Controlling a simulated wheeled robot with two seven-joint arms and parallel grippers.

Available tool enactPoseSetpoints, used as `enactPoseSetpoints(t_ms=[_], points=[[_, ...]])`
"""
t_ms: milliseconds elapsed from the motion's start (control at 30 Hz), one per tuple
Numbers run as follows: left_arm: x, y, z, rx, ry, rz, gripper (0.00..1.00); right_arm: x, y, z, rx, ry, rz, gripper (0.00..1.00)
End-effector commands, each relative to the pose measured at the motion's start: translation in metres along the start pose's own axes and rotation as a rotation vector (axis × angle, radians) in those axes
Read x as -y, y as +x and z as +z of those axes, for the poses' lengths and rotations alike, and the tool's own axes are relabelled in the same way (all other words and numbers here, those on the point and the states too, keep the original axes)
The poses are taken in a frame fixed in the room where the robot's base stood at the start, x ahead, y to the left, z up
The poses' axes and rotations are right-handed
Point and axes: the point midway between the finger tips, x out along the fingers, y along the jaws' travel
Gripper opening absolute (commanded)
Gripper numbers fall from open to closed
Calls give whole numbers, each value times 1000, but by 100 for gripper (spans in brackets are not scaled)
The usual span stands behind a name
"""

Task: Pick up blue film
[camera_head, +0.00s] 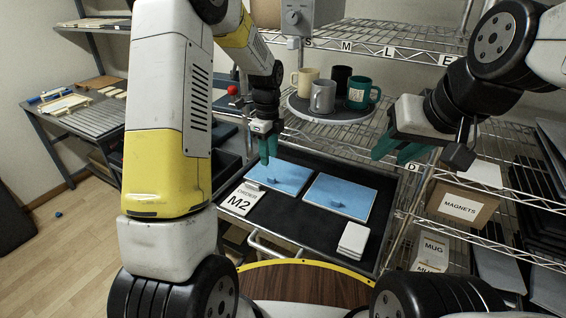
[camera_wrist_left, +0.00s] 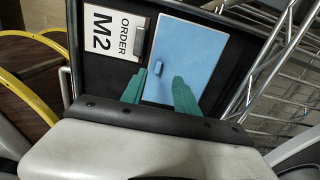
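Two flat blue films lie side by side on the black tray (camera_head: 262,213) in the head view, a left one (camera_head: 290,176) and a right one (camera_head: 352,192). Each carries a small raised blue tab. My left gripper (camera_head: 266,158) points down over the back left part of the left film; its height above the film is hard to judge. In the left wrist view, a blue film (camera_wrist_left: 195,45) with its tab (camera_wrist_left: 158,68) shows ahead of the fingers (camera_wrist_left: 159,78), which are apart and empty. My right gripper (camera_head: 391,156) hangs empty at the right, fingers apart, away from the films.
An "ORDER M2" card (camera_head: 239,200) lies at the tray's left, with a small grey clip beside it. A round stand (camera_head: 333,118) with several mugs is behind. Wire shelves (camera_head: 470,160) and a magnets box (camera_head: 459,207) flank the right.

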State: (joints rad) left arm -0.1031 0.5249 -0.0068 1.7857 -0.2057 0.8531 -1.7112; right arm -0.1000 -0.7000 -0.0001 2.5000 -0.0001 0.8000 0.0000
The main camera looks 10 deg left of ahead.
Motion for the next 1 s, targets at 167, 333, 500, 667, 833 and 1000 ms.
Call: enactPoseSetpoints(t_ms=[167,333,500,667,833,1000], points=[[1,21,0,0,18,7,36,0,0,0,0,0,0,36],[-1,40,-3,0,17,8,36,0,0,0,0,0,0,36],[-3,66,-6,0,16,8,36,0,0,0,0,0,0,36],[-3,79,-6,0,14,6,36,0,0,0,0,0,0,36],[-3,80,-6,0,14,4,36,0,0,0,0,0,0,36],[-3,80,-6,0,14,4,15,0,0,0,0,0,0,36]])
